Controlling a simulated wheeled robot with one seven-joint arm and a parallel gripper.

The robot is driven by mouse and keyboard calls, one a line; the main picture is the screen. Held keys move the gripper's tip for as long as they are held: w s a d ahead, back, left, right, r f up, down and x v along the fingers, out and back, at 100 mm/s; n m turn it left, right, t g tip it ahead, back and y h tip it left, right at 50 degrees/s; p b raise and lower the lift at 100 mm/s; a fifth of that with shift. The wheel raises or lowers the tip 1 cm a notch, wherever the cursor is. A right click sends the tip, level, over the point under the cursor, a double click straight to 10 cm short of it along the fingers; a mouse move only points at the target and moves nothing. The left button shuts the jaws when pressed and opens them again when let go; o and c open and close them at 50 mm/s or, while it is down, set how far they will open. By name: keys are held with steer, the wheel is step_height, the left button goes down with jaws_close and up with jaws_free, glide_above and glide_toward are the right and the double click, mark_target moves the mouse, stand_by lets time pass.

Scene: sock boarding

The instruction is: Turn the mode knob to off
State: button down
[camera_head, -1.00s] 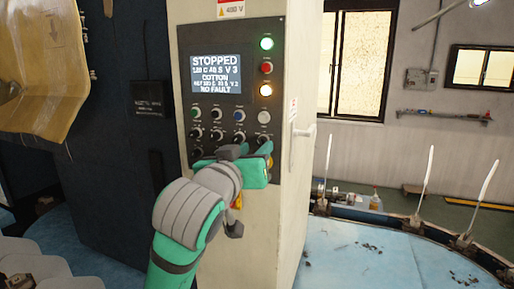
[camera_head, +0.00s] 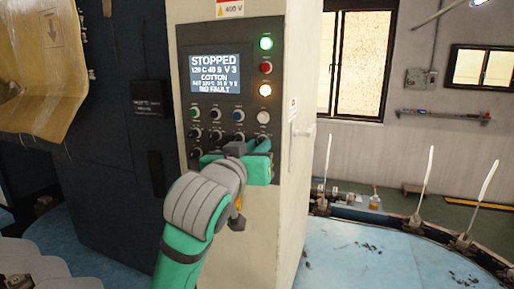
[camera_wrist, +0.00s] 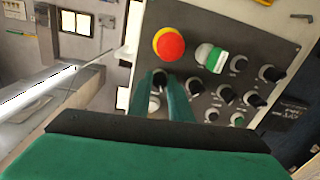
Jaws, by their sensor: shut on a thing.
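The control panel (camera_head: 184,125) is on the front of a pale cabinet, with several small black knobs in its lower part. My green gripper (camera_head: 262,150) is at the panel's lower right and hides the controls behind it. In the wrist view, my gripper's two fingers (camera_wrist: 166,80) are shut on a black knob (camera_wrist: 159,77) on a pale round base, one finger on each side. Labels are too small to read, and I cannot tell which way its pointer faces. The screen (camera_head: 215,74) reads STOPPED, COTTON and NO FAULT.
A red emergency stop button (camera_wrist: 169,44) and a green-and-white switch (camera_wrist: 212,58) sit close to the fingers. Other black knobs (camera_wrist: 224,94) are beside them. A pale blue table (camera_head: 350,255) is at the right.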

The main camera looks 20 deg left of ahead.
steer(key=m, duration=0.4)
stand_by(0.3)
steer(key=c, duration=1.6)
jaws_free()
steer(key=shift+s, duration=0.15)
steer(key=s, duration=1)
steer(key=shift+s+f, duration=0.15)
steer(key=shift+s, duration=0.1)
steer(key=shift+s, duration=0.1)
